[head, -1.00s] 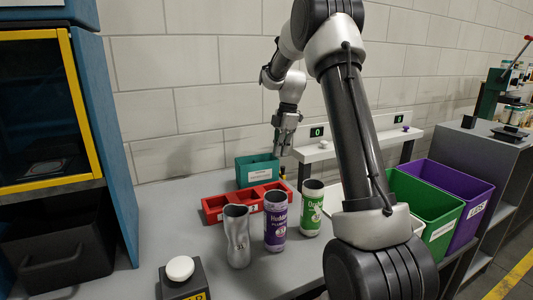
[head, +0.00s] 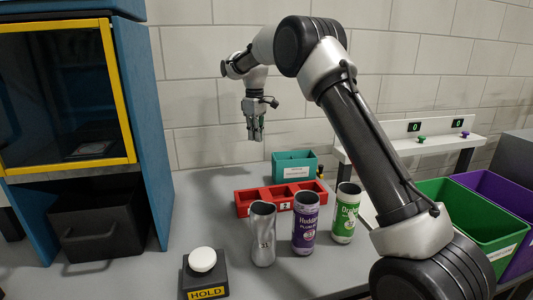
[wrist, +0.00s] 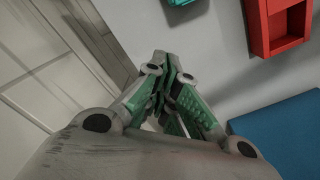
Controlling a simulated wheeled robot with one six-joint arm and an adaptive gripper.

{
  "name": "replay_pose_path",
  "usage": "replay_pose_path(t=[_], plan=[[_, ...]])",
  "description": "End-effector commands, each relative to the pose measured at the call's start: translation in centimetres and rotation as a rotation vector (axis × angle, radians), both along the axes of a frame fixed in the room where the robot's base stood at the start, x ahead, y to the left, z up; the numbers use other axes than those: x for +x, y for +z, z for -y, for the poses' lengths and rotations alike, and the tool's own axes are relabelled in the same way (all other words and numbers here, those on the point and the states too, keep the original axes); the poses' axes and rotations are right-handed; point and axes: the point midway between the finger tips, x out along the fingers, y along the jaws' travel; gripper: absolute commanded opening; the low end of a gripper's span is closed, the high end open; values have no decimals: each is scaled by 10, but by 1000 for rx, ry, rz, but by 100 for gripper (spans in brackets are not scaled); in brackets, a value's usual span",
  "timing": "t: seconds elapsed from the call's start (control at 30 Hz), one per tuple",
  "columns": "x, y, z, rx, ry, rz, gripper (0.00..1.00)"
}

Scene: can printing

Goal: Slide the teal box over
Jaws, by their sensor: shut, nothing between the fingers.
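The teal box (head: 290,179) stands on the grey table behind the red tray, with a white label on its front. Its edge also shows at the top of the wrist view (wrist: 183,3). My gripper (head: 256,138) hangs fingers down, above and to the left of the teal box, clear of the table and apart from the box. Its fingers (wrist: 168,95) are shut with nothing between them.
The red divided tray (head: 243,211) sits right in front of the teal box. A bare metal can (head: 263,240), a purple can (head: 305,228) and a green can (head: 345,218) stand nearer. A blue cabinet (head: 150,150) is at left. Table left of the box is clear.

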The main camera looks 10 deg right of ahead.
Motion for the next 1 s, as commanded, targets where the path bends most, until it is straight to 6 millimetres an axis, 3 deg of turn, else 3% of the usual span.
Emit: replay_pose_path(t=[0.17, 0.5, 0.7, 1.0], plan=[[-1, -25, 1, -1, -1, -4, 0], [-1, -97, 1, 0, 0, -4, 0], [-20, -96, 22, 1, -1, -1, 0], [-29, -96, 30, 1, 0, -1, 0]])
